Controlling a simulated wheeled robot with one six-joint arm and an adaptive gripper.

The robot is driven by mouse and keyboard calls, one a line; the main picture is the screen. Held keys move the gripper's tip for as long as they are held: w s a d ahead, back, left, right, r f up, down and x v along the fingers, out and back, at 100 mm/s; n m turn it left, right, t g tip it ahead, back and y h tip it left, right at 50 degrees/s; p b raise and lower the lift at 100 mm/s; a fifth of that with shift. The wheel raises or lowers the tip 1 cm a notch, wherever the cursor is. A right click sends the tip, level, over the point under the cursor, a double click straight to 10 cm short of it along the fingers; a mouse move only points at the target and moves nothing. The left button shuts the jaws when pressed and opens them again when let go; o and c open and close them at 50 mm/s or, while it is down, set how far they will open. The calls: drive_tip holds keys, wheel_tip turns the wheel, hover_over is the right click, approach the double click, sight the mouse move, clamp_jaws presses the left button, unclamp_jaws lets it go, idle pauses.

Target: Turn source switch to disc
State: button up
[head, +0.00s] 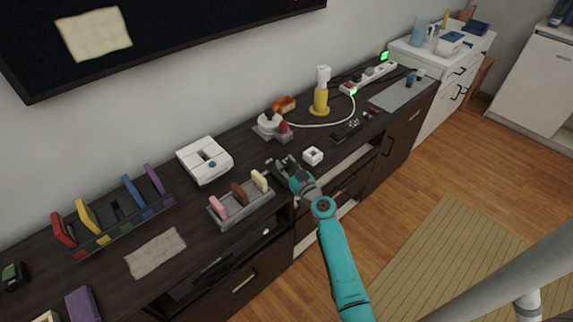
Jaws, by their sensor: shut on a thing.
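My gripper (284,166) is low over the dark sideboard (205,205), between a tray of upright blocks and a small white cube. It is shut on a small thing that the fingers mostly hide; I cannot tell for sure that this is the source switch. No switch marking or disc label is readable.
The grey tray (243,211) is close to my gripper on the left, the white cube (313,155) on the right. Behind stand a grey device with a red part (272,127) and a yellow-based bottle (321,95). A rack with coloured slabs (113,220) is further left.

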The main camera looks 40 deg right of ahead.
drive_tip(key=n+y, duration=0.1)
drive_tip(key=y, duration=0.1)
drive_tip(key=n+y, duration=0.1)
drive_tip(key=y, duration=0.1)
drive_tip(key=shift+d+n, duration=0.2)
drive_tip(key=shift+n, duration=0.1)
drive_tip(key=shift+a+n+g+y, duration=0.1)
drive_tip(key=shift+n+g+y, duration=0.2)
drive_tip(key=shift+n+y, duration=1)
drive_tip(key=shift+n+g+y, duration=0.3)
drive_tip(key=shift+n+y, duration=0.4)
drive_tip(key=shift+y, duration=1.4)
drive_tip(key=o, duration=1.2)
drive_tip(key=shift+c, duration=0.2)
drive_tip(key=v, duration=1.2)
drive_tip(key=shift+r, duration=0.1)
